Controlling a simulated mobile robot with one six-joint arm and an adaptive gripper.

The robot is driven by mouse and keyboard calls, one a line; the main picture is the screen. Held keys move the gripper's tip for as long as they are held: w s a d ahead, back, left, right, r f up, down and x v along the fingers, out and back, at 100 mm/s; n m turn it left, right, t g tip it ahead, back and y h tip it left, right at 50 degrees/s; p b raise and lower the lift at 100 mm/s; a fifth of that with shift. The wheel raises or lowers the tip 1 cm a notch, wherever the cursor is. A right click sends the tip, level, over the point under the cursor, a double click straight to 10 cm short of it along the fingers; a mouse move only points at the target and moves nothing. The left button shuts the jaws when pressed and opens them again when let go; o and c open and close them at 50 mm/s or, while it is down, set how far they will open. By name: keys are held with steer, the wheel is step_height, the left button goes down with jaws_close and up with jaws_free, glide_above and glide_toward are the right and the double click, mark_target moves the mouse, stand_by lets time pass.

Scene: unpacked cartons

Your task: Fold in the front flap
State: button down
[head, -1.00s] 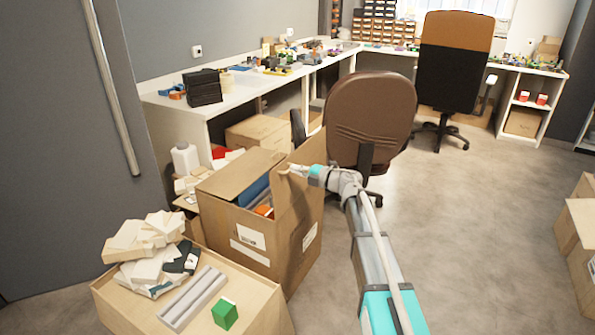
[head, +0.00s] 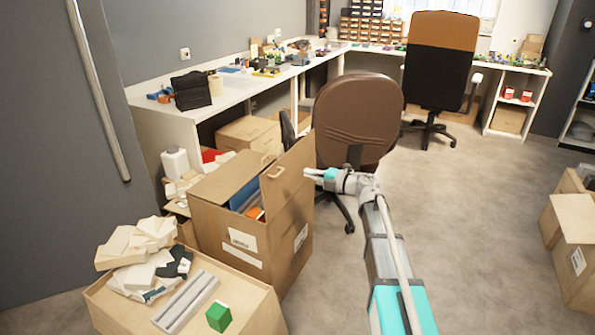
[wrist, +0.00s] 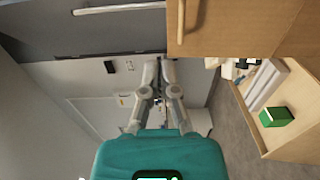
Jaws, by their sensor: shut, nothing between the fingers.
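The open brown carton (head: 212,232) stands on the floor left of centre in the head view. Its right-hand flap (head: 291,178) stands upright and has a hand hole. A left flap (head: 213,184) lies roughly level across part of the opening. Blue and orange contents show inside. My gripper (head: 308,173) is shut and empty, just right of the upright flap and outside the carton. I cannot tell from the head view whether it touches the flap.
A brown chair (head: 357,115) stands close behind my gripper. A low box (head: 240,300) at the front left holds white packets, grey bars and a green block (head: 218,316). More cartons (head: 572,235) stand at the right edge. The floor between is clear.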

mark_target(280, 172)
steer(key=shift+s+d+r+p, duration=0.2)
steer(key=shift+s+d, duration=0.15)
steer(key=shift+d, duration=0.35)
steer(key=shift+s+d+r+p, duration=0.15)
steer(key=shift+s+d+r, duration=0.2)
steer(key=shift+d, duration=0.35)
steer(key=shift+s+d+r+p, duration=0.15)
steer(key=shift+s+d, duration=0.25)
steer(key=shift+d, duration=0.3)
steer(key=c, duration=1.1)
jaws_free()
steer(key=shift+f, duration=0.1)
steer(key=shift+o, duration=1.4)
steer(key=shift+f+b, duration=0.2)
steer(key=shift+b, duration=0.15)
steer(key=shift+o, duration=0.4)
steer(key=shift+w+a+f+b, duration=0.1)
steer(key=shift+f+b, duration=0.2)
steer(key=shift+b, duration=0.1)
steer(key=shift+t+y, duration=0.3)
steer(key=shift+y, duration=0.3)
steer(key=f+b, duration=0.1)
steer(key=b, duration=0.1)
steer(key=a+f+b, duration=0.1)
steer(key=f+b, duration=0.1)
steer(key=w+f+b, duration=0.1)
steer(key=f+b, duration=0.1)
steer(key=b, duration=0.1)
steer(key=shift+a, duration=0.35)
steer(key=shift+a, duration=0.15)
